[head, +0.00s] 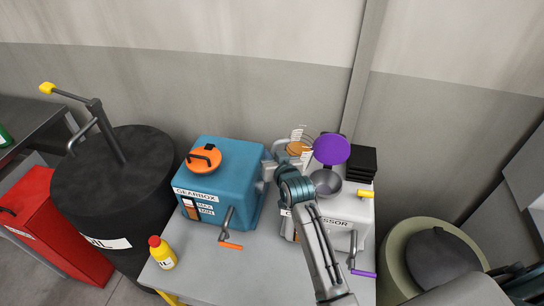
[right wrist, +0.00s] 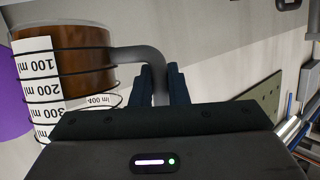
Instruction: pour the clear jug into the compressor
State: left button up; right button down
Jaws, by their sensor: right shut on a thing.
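The clear jug (head: 297,148) holds amber-brown liquid and hangs in the air behind the compressor's left part in the head view. The right wrist view shows its measuring scale (right wrist: 38,75), its liquid and its grey handle (right wrist: 152,62). My right gripper (right wrist: 160,88) is shut on that handle; my forearm partly hides the jug and compressor in the head view. The compressor (head: 345,208) is a white box with a grey funnel-like opening (head: 326,183) and a raised purple lid (head: 331,150). The jug is left of and beyond this opening. My left gripper is not in view.
A blue gearbox (head: 232,165) with an orange cap stands left on the grey table (head: 205,262). A yellow oil bottle (head: 161,254) stands at the front left. Black blocks (head: 362,162) are behind the compressor. A dark drum (head: 95,190) and olive drum (head: 405,238) flank the table.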

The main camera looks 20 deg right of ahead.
aim_at(281, 143)
jog(key=shift+s+d+r+m+t, duration=0.15)
jog(key=shift+r+m+t, duration=0.15)
jog(key=shift+r+t, duration=0.3)
jog(key=shift+s+d+r+m+t, duration=0.2)
jog(key=shift+r+m+t, duration=0.2)
jog(key=shift+r, duration=0.15)
jog(key=shift+s+d+r+y, duration=0.1)
jog(key=shift+r+y, duration=0.15)
jog(key=shift+y, duration=0.15)
jog(key=shift+t, duration=0.3)
jog(key=shift+s+d+r+m+b, duration=0.1)
jog(key=shift+m+b, duration=0.2)
jog(key=shift+b, duration=0.2)
jog(key=shift+s+d+r+m+t+b, duration=0.3)
jog(key=shift+r+m+t+b, duration=0.35)
jog(key=shift+b, duration=0.6)
jog(key=shift+s+d+r+m+t+h+b, duration=0.1)
jog(key=shift+r+m+t+h+b, duration=0.1)
jog(key=shift+m+t+b, duration=0.35)
jog(key=shift+s+r+m+t+h+b, duration=0.1)
jog(key=shift+r+t+b, duration=0.1)
jog(key=shift+b, duration=0.65)
jog(key=shift+d+r+m+t, duration=0.1)
jog(key=shift+m+t, duration=0.3)
jog(key=shift+m, duration=0.1)
